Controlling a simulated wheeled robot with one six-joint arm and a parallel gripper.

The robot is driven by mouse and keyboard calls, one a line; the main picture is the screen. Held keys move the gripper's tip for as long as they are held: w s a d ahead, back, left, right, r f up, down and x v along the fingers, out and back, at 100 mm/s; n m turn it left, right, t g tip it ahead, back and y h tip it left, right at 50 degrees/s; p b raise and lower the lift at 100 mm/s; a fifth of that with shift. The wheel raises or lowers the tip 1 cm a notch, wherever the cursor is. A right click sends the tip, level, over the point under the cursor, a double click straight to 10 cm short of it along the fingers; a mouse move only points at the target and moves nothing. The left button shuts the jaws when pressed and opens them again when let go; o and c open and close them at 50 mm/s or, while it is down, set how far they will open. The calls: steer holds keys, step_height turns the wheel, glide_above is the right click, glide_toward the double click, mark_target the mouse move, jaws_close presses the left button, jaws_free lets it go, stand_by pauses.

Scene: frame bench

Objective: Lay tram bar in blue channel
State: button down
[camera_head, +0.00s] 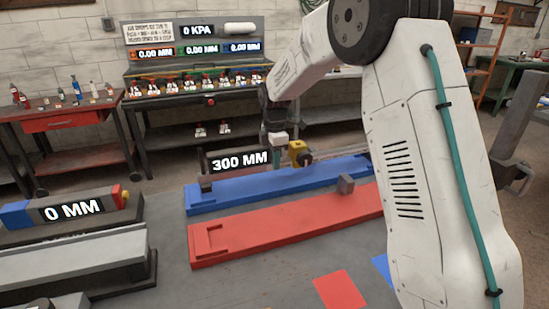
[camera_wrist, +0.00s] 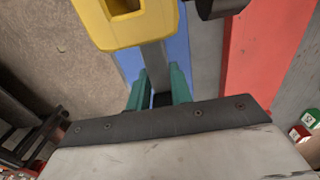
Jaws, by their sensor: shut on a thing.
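The blue channel (camera_head: 235,193) is a long blue tray lying across the bench, partly hidden by my arm at its right end. My gripper (camera_head: 277,160) is over its far side, and its teal fingers (camera_wrist: 158,92) show in the wrist view. They are shut on a grey bar (camera_wrist: 153,54), which I take to be the tram bar, with a yellow end piece (camera_head: 299,151). The yellow piece also shows large in the wrist view (camera_wrist: 125,22). Blue surface lies behind the bar in that view. The gap between bar and channel cannot be told.
A sign reading 300 MM (camera_head: 240,160) stands by the blue channel. A gauge reading 0 MM (camera_head: 74,209) is at left. The bench front is mostly clear around a red patch (camera_head: 340,290).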

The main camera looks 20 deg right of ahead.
steer(key=shift+f, duration=1.3)
steer(key=c, duration=1.2)
jaws_free()
steer(key=shift+o, duration=0.2)
step_height(320, 180, up, 8)
steer(key=shift+f, duration=0.1)
